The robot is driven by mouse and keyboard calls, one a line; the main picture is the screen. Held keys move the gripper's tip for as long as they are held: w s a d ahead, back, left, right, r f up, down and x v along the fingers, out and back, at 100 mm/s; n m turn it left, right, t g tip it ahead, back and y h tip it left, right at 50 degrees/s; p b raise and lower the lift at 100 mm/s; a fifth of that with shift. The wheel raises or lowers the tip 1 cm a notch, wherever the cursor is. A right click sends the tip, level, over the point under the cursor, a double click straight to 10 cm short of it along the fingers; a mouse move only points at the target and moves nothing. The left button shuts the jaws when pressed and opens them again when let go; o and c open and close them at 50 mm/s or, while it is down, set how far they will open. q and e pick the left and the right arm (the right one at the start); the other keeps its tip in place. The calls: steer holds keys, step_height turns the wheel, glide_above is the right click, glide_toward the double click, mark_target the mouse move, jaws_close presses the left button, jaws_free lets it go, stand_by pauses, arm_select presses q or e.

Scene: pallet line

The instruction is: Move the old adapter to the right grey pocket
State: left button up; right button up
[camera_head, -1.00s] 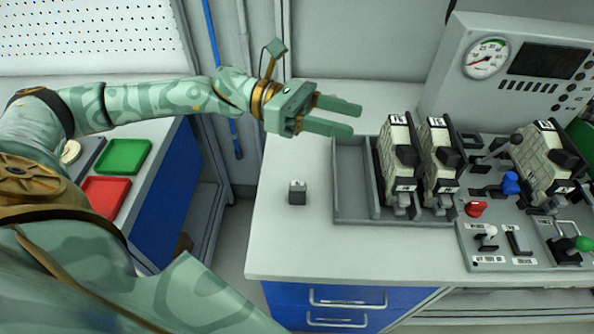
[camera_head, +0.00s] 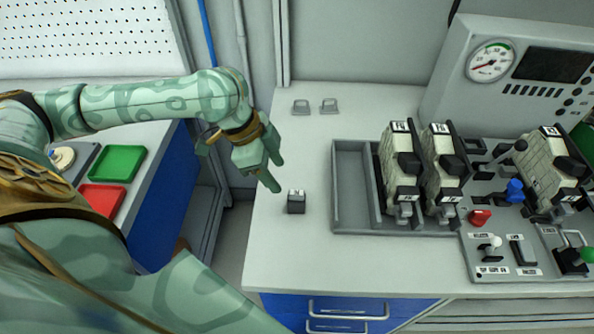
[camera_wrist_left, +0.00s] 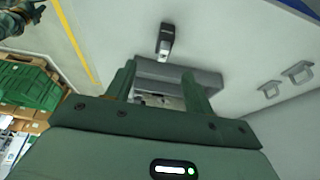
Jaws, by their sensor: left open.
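A small dark grey block with a light labelled top, which looks like the old adapter (camera_head: 296,202), stands on the white bench left of the grey tray. It also shows in the left wrist view (camera_wrist_left: 166,42), beyond the fingertips. My left gripper (camera_head: 270,172) is open and empty, with fingers pointing down towards the bench, just left of and behind the block and apart from it. Two small grey frames lie at the back of the bench, apparently the pockets: the left grey pocket (camera_head: 300,107) and the right grey pocket (camera_head: 329,106). Both look empty. My right gripper is out of view.
A grey tray (camera_head: 350,222) holds two tall cream-and-black units (camera_head: 400,165). Right of it is a panel with levers, a red knob (camera_head: 479,217) and a gauge box (camera_head: 450,75). Green (camera_head: 117,163) and red (camera_head: 102,196) trays lie left. Bench between block and pockets is clear.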

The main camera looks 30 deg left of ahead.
mark_target(300, 201)
arm_select(q)
steer(key=b+x, duration=0.2)
steer(key=x, duration=0.6)
steer(key=shift+w+f+b, duration=0.1)
steer(key=shift+f+b, duration=0.05)
steer(key=shift+b, duration=0.2)
steer(key=b+x, duration=0.2)
steer(key=x, duration=0.1)
steer(key=b+x, duration=0.1)
steer(key=x, duration=0.1)
steer(key=shift+w+a+f, duration=0.1)
steer(key=shift+w, duration=0.3)
steer(key=shift+c, duration=0.6)
jaws_close()
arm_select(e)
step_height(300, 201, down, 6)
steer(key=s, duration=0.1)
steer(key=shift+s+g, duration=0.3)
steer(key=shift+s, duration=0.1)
